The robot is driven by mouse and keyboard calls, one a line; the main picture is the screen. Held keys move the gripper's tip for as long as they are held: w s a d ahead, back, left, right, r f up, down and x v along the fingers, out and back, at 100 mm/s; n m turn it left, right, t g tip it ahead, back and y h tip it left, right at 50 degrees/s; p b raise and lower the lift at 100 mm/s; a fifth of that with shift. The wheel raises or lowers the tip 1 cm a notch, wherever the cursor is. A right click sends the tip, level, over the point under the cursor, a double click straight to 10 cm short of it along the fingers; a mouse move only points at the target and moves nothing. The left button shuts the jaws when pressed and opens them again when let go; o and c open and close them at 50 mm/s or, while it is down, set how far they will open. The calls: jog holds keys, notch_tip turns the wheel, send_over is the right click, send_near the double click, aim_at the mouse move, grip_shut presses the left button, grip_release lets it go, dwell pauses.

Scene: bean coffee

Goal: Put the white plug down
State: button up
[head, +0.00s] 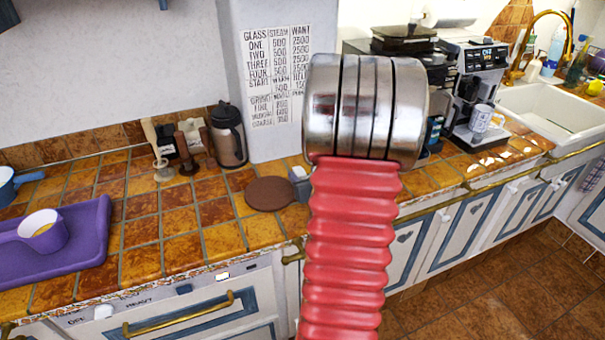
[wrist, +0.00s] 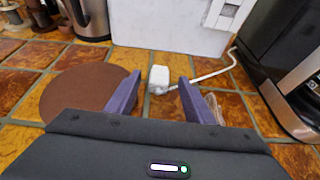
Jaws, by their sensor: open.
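The white plug (wrist: 158,76) shows in the wrist view on the orange-brown tiled counter, close to the foot of the white wall. A pale cord (wrist: 205,76) runs from near it to the right, toward a dark machine. My gripper (wrist: 159,84) is open, with one purple finger on each side of the plug in the picture. I see no finger touching it. In the head view my red and metal arm covers the middle of the counter, and I cannot make out the plug there.
A round brown mat (wrist: 82,92) lies left of my gripper; it also shows in the head view (head: 268,194). A dark steel jug (head: 228,136) stands behind it. A purple tray (head: 85,245) with a cup is far left. The coffee machine (head: 480,90) and sink (head: 550,108) are right.

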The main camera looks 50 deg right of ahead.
aim_at(300, 171)
jog(key=shift+x, duration=2.6)
jog(key=shift+f, duration=0.1)
jog(key=shift+c, duration=0.3)
jog(key=c, duration=1.1)
jog(key=shift+c, duration=0.2)
notch_tip(300, 171, up, 10)
jog(key=shift+r, duration=0.1)
